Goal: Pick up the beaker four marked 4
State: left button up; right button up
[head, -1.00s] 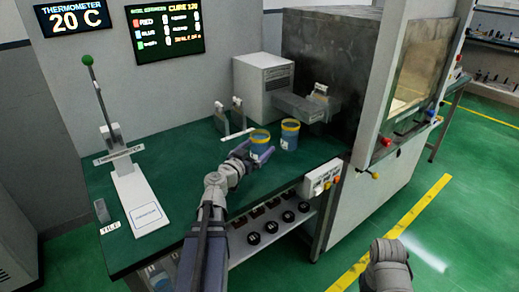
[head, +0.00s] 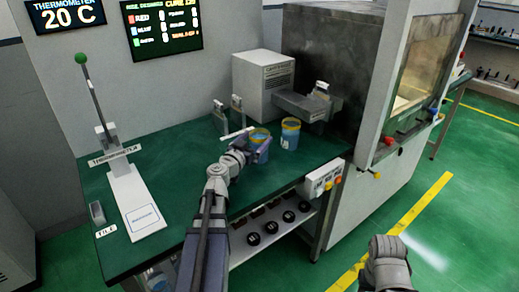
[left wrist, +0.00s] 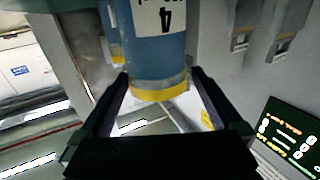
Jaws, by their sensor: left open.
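The beaker marked 4 (head: 260,137) is blue with a yellow band and stands on the green table. My left gripper (head: 256,150) is at its near side. In the left wrist view the beaker (left wrist: 156,50) appears upside down with its "4" label visible. The open fingers (left wrist: 159,80) lie on either side of its yellow-banded end, with gaps visible. A second similar beaker (head: 290,133) stands just to the right; its label is not readable. It shows partly behind the first in the left wrist view. My right gripper is not visible; only a grey part of my right arm shows.
A white box (head: 263,83) and a dark machine with a grey ledge (head: 307,106) stand behind the beakers. White upright fixtures (head: 228,117) are close behind left. The table between is clear.

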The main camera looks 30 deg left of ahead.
aim_at(264, 130)
pick_arm(q)
jog(key=w, duration=0.5)
jog(key=shift+w+r+p, duration=0.15)
jog(key=shift+r+p, duration=0.2)
jog(key=shift+d, duration=0.1)
grip_shut()
dwell(0.3)
